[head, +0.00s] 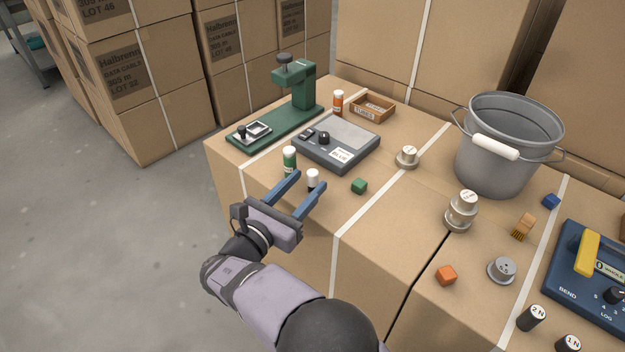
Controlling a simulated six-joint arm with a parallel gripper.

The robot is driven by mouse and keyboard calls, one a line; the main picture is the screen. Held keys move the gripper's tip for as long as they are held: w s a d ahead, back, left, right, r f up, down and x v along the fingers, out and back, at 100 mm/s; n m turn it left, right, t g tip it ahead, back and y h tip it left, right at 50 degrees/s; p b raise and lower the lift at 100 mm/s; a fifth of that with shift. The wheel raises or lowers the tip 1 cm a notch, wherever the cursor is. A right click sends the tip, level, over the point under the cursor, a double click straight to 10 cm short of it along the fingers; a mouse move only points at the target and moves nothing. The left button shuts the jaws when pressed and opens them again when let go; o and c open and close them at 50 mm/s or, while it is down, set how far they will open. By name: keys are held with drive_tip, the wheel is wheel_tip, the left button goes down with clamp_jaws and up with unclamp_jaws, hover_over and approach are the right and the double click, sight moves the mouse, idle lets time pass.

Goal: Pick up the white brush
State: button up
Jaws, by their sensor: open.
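The only brush I make out is a small orange-brown brush (524,226) with bristles, on the cardboard boxes at the right, in front of the grey bucket. It does not look white. My gripper (310,182) is open, with two blue fingers, over the left front part of the box top, far to the left of this brush. A small white-topped cylinder (313,175) with a dark lower part shows between the fingertips; I cannot tell whether they touch it. Part of it is hidden by a finger.
A green-labelled bottle (289,160) stands just left of the fingers. A grey scale (337,144), green press (300,90), green cube (359,186), metal weights (461,212), orange cube (446,275), bucket (500,165) and blue meter (590,285) stand around.

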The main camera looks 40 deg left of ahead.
sight(309, 179)
drive_tip(key=shift+w+a, duration=0.2)
drive_tip(key=shift+w, duration=0.75)
drive_tip(key=shift+w+a, duration=0.2)
drive_tip(key=shift+w, duration=0.75)
clamp_jaws()
wheel_tip(309, 179, up, 10)
drive_tip(key=shift+p, duration=0.4)
